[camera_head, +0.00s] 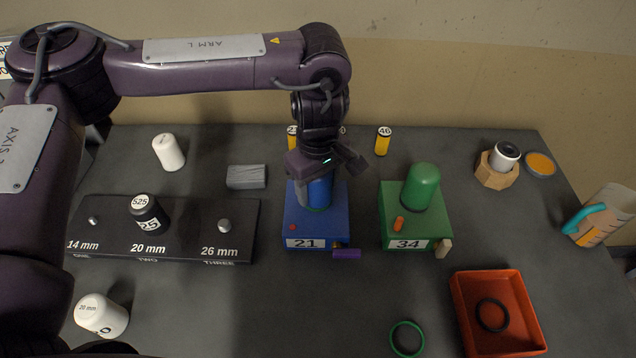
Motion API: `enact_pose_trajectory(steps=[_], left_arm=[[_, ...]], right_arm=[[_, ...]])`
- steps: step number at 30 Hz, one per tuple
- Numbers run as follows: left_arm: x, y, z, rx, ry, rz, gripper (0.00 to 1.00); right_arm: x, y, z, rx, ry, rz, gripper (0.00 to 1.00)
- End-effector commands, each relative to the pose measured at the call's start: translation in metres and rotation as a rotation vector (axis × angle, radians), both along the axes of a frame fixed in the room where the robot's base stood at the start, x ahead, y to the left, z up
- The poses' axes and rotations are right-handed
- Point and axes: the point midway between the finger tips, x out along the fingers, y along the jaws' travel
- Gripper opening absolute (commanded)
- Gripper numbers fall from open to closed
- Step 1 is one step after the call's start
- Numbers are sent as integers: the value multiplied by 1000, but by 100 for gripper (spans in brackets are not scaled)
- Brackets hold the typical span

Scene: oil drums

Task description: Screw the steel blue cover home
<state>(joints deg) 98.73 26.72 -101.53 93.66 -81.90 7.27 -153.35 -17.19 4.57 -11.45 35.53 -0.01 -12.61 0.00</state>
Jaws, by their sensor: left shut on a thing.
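The steel blue cover (318,194) stands upright on top of the blue box marked 21 (302,230), near the middle of the table. My left gripper (322,168) comes down from above and is shut on the cover's upper part, hiding its top. A thin green edge shows at the cover's foot. The thread is hidden, so I cannot tell how deep the cover sits. My right gripper is not in view.
A green box marked 34 (398,228) with a green cover (421,187) stands close on the right. A black rack (180,245) lies left, a red tray (466,305) front right, a green ring (393,346) at the front.

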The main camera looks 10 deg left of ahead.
Motion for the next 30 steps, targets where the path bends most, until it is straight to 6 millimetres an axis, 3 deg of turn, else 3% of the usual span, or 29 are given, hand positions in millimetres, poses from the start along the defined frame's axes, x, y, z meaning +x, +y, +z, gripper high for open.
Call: enact_pose_trajectory(steps=[5,10,25,27,30], left_arm=[[0,0,-1,-1,0,-82,24],[0,1,-1,-1,0,-334,24],[0,0,-3,1,-6,-443,24],[-1,-2,7,2,-2,-466,20],[-2,-2,6,3,1,-496,20]], right_arm=[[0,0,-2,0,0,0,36],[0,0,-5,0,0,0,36],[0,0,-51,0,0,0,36],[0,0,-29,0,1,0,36],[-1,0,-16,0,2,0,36]])
